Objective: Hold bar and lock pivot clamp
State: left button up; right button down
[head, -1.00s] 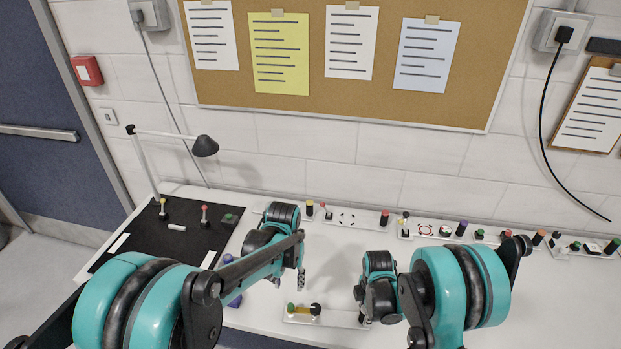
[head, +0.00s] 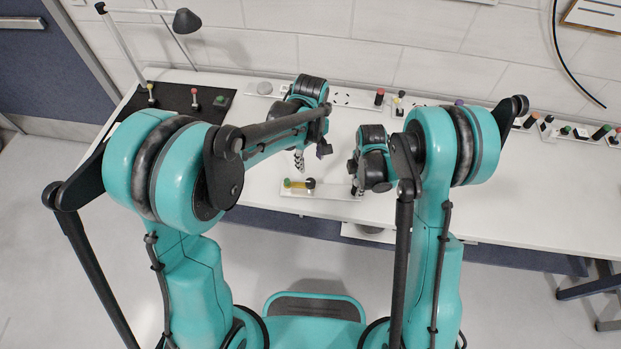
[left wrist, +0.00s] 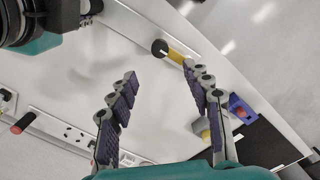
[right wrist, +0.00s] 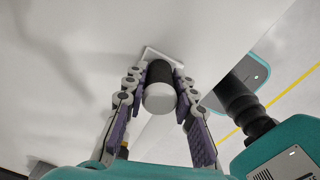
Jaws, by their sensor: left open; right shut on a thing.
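A white plate (head: 335,192) lies near the table's front edge with a yellow bar (head: 298,184) on it, a green knob (head: 287,183) at the bar's left and a black knob (head: 309,183) at its right. My right gripper (head: 355,187), at the plate's right end, is shut on a black cylinder with a pale grey end (right wrist: 160,90); the head view hides this cylinder. My left gripper (head: 311,158) is open and empty above the table behind the plate. In the left wrist view the yellow bar (left wrist: 178,54) and black knob (left wrist: 159,47) lie beyond its fingers.
That mat (head: 180,97), with a lamp (head: 186,21), is at the table's left. Fixtures with knobs (head: 379,97) line the back.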

aim_at(311, 182)
pick_arm(q)
notch_tip(311, 182, down, 12)
jog(key=shift+r, duration=0.15)
dwell(0.3)
grip_shut()
